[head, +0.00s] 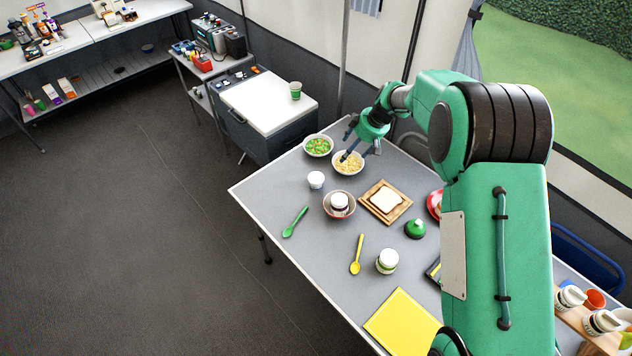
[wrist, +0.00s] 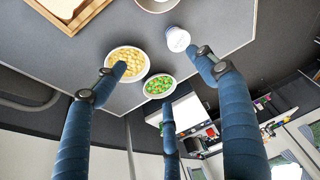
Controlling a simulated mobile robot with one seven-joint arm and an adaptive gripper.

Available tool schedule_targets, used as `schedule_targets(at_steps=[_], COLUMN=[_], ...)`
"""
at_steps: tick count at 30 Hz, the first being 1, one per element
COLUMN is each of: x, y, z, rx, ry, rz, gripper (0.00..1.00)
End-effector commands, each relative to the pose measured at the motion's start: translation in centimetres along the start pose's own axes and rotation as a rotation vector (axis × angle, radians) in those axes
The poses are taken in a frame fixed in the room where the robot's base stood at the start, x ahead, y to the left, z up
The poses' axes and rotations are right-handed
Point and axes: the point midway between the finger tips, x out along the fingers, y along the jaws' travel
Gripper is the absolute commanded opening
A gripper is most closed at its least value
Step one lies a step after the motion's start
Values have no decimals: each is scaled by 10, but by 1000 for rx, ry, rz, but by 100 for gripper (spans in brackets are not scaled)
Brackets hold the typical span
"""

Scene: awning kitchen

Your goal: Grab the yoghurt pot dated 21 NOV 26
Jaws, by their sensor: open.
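Another pot with a white lid (head: 339,197) sits inside a reddish bowl (head: 327,208).
A bowl of yellow food (head: 338,168) and a bowl of green and orange vegetables (head: 318,146) stand at the far edge. Bread lies on a wooden board (head: 402,207). A green spoon (head: 294,222), yellow spoon (head: 356,255) and green dome-shaped object (head: 415,229) lie around.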

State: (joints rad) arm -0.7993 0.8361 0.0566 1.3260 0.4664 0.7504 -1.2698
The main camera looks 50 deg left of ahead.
Motion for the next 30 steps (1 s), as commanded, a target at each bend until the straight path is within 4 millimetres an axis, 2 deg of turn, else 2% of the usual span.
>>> schedule_targets(at_steps=[1, 3, 6, 10, 14, 26, 30], x=[23, 47, 75, 99, 108, 110, 118], y=[-6, -13, -21, -29, -32, -33, -34], z=[-7, -16, -26, -34, -36, -36, -36], rx=[-25, -58, -97, -130, -145, -145, -145], ry=[-1, 2, 4, 7, 9, 8, 8], rz=[-13, -26, -40, -52, -57, -58, -59], gripper=[71, 71, 71, 71, 71, 71, 71])
